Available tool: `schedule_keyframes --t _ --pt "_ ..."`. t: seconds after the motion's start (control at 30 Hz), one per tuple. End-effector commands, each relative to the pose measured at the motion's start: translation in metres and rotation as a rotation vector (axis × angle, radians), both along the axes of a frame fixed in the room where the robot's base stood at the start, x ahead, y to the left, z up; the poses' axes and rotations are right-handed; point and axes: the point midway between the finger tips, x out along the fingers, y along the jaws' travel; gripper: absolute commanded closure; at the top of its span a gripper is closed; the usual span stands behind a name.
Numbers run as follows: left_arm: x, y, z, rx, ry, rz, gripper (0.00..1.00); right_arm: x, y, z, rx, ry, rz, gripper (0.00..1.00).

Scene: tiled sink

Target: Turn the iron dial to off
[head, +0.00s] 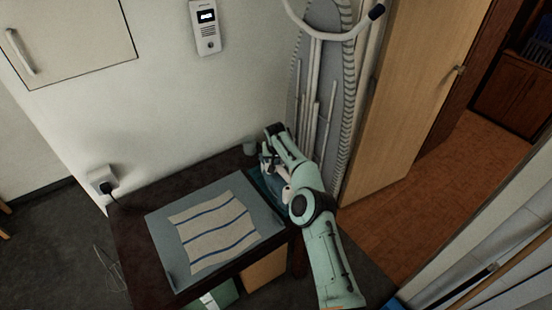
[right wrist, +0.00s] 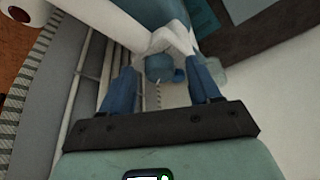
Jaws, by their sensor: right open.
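The iron shows in the right wrist view as a pale grey-white body (right wrist: 175,40) with a round blue dial (right wrist: 160,66). My right gripper (right wrist: 164,82) is open, with one blue finger on each side of the dial. The dial appears between or just beyond the fingertips; I cannot tell whether they touch it. In the head view my right gripper (head: 267,163) is over the far right part of the dark table, and my arm hides most of the iron there. Dial markings cannot be read. My left gripper is not in view.
A grey ironing mat with a striped cloth (head: 215,230) lies on the dark table (head: 135,240). An ironing board (head: 322,85) leans upright behind my right arm. A plugged wall socket (head: 102,180) is left.

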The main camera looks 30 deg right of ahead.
Motion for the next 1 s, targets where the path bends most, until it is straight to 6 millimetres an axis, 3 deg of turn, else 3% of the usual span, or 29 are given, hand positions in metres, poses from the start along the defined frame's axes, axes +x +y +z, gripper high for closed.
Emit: schedule_keyframes --t 0.07,0.1,0.27,0.67,1.0 --pt "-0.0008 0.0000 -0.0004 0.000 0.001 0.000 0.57 -0.0005 0.0000 -0.0005 0.000 0.001 0.000 0.38" --pt "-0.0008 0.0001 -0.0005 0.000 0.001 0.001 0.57 -0.0005 0.0000 -0.0005 0.000 0.001 0.000 0.45" --pt "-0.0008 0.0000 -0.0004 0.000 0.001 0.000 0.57 -0.0006 0.0000 -0.0003 0.000 0.001 0.000 0.94" --pt "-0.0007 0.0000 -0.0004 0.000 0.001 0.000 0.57 -0.0010 -0.0013 0.0010 -0.002 0.000 0.061 0.94" --pt "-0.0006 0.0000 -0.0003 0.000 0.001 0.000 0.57 -0.0015 -0.0038 0.0007 0.000 -0.002 0.308 0.94"
